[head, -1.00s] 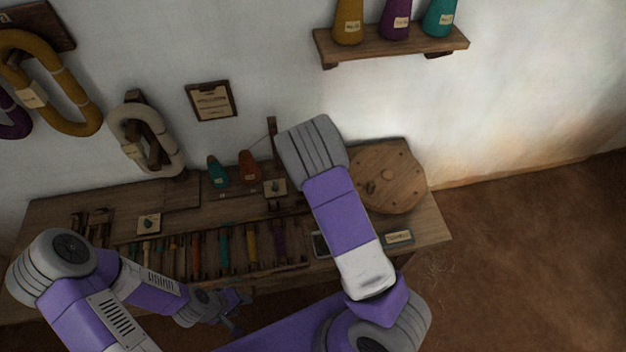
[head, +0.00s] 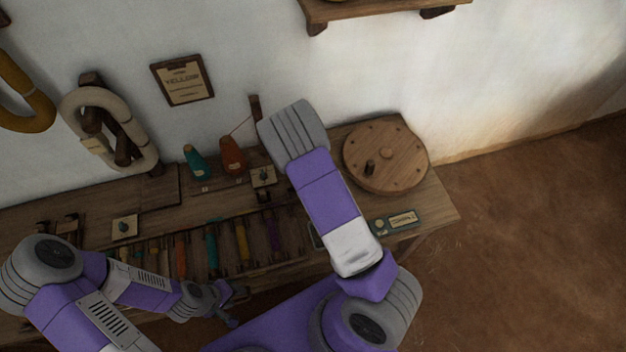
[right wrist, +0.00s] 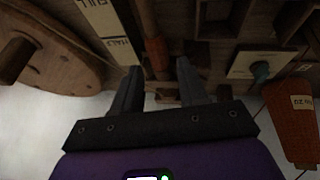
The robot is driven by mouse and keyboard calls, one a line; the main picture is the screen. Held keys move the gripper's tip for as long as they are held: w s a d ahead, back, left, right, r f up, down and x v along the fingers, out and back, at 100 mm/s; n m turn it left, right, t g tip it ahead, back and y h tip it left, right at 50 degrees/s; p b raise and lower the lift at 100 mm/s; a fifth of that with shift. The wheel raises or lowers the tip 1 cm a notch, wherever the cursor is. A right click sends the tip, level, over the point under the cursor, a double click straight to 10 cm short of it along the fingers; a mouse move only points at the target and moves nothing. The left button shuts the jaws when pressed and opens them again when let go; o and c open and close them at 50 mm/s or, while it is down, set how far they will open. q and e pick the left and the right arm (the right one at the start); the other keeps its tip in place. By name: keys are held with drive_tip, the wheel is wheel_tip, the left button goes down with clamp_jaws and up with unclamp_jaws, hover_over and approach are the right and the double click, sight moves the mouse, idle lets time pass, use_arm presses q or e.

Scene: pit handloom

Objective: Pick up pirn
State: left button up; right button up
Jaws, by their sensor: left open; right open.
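Several coloured pirns lie in a row in a rack on the bench: an orange pirn (head: 181,256), a teal pirn (head: 211,246), a yellow pirn (head: 242,241) and a purple pirn (head: 272,234). My left gripper (head: 232,306) is open and empty at the front edge of the bench, below the row. My right gripper is hidden behind my arm in the head view. In the right wrist view my right gripper (right wrist: 155,82) is open, with a reddish rod-like thing (right wrist: 154,52) lying beyond the gap between its fingers; I cannot tell whether it is a pirn.
A teal cone (head: 195,163) and an orange cone (head: 232,157) stand at the back. A placard (head: 182,80) reading "YELLOW" hangs on the wall.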

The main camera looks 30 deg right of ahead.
drive_tip(key=b+x, duration=0.1)
drive_tip(key=x, duration=0.4)
drive_tip(key=shift+s, duration=0.15)
clamp_jaws()
